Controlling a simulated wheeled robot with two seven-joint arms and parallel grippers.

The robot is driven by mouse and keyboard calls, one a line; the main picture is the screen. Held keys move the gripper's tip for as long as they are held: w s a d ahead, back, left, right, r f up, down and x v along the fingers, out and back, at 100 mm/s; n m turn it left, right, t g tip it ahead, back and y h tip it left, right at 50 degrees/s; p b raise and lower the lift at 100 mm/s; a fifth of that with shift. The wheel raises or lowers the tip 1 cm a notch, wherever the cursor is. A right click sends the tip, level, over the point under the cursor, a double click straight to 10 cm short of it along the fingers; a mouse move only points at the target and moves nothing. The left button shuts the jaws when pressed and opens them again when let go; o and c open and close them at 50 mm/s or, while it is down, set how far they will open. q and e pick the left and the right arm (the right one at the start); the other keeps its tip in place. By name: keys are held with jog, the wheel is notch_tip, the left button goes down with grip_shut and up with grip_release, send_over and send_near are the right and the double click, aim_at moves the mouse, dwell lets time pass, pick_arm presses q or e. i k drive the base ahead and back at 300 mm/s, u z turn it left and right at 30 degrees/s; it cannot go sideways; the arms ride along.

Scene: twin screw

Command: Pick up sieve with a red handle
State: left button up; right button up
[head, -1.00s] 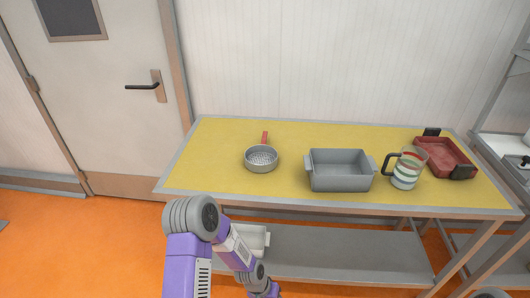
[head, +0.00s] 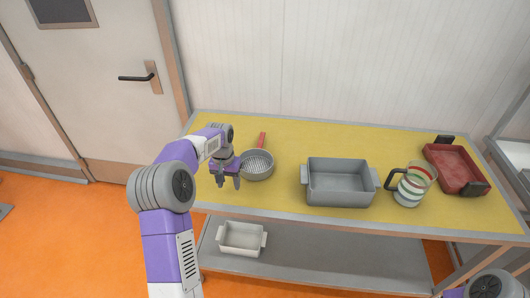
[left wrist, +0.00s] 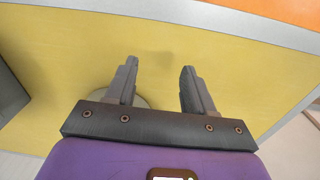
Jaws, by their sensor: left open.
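The sieve (head: 257,167) is a round grey bowl with a perforated bottom, resting on the yellow tabletop. Its red handle (head: 262,140) points toward the back wall. My left gripper (head: 229,184) is open and empty, just left of the sieve bowl and near the table's front edge, fingers pointing down. In the left wrist view the two fingers (left wrist: 159,72) stand apart over the yellow top. A pale rounded shape shows partly behind them there; I cannot tell if it is the sieve. My right gripper is not in view.
A grey rectangular pan (head: 340,205) stands right of the sieve. A striped glass mug (head: 412,187) and a red tray (head: 457,170) are further right. A white dish (head: 242,239) sits on the lower shelf. The yellow tabletop (head: 330,138) is clear behind the pan.

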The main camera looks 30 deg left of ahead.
aim_at(257, 164)
jog(key=i, duration=0.95)
